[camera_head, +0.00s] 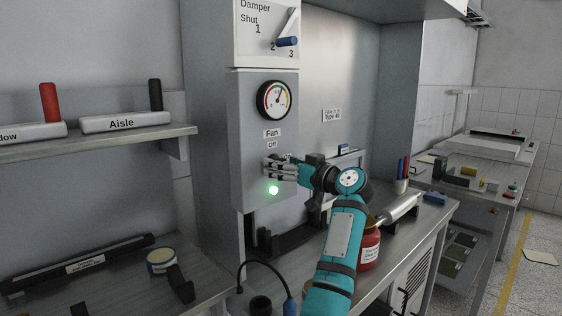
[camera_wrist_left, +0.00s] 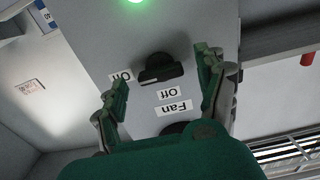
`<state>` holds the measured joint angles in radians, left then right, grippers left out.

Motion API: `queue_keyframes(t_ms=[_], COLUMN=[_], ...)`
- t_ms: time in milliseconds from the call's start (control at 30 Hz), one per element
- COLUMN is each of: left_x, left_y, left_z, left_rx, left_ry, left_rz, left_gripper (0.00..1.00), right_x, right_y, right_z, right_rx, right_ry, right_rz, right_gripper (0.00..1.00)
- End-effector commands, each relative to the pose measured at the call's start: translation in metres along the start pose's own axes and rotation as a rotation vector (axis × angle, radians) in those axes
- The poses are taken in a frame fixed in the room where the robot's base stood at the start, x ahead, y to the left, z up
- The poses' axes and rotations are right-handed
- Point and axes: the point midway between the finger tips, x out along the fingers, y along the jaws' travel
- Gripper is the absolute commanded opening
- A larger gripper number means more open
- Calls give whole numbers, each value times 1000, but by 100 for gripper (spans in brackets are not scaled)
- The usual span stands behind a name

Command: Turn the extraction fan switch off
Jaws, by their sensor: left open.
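The fan switch (camera_wrist_left: 160,70) is a dark knob on the grey panel (camera_head: 262,108), shown upside down in the left wrist view, beside an "On" label (camera_wrist_left: 121,76) and an "Off" label (camera_wrist_left: 173,92). I cannot tell for certain which label it points to. A green lamp (camera_head: 273,189) is lit below the switch in the head view. My left gripper (camera_head: 268,168) is open at the panel, its fingers on either side of the knob in the wrist view (camera_wrist_left: 158,72). Contact is not clear. My right gripper is not seen.
A round gauge (camera_head: 274,99) sits above the switch, and a damper lever (camera_head: 287,41) above that. A shelf (camera_head: 100,148) with red and black handles is at left.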

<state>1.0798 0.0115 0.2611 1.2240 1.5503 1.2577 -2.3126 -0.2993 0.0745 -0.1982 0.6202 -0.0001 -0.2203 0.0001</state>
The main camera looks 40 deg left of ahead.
Motion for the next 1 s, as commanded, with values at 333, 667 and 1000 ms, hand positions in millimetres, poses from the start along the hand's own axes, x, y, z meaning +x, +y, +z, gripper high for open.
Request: queue_keyframes(t_ms=[333, 667, 1000], left_x=[12, 12, 12], left_y=[0, 0, 0], left_z=[0, 0, 0], left_rx=[0, -1, -5], left_ry=[-1, -1, -1], left_rz=[0, 0, 1], left_gripper=[73, 43, 17], right_x=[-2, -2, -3], right_y=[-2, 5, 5], right_z=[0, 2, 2], right_rx=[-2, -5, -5], right_ry=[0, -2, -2], right_rz=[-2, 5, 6], right_gripper=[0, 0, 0])
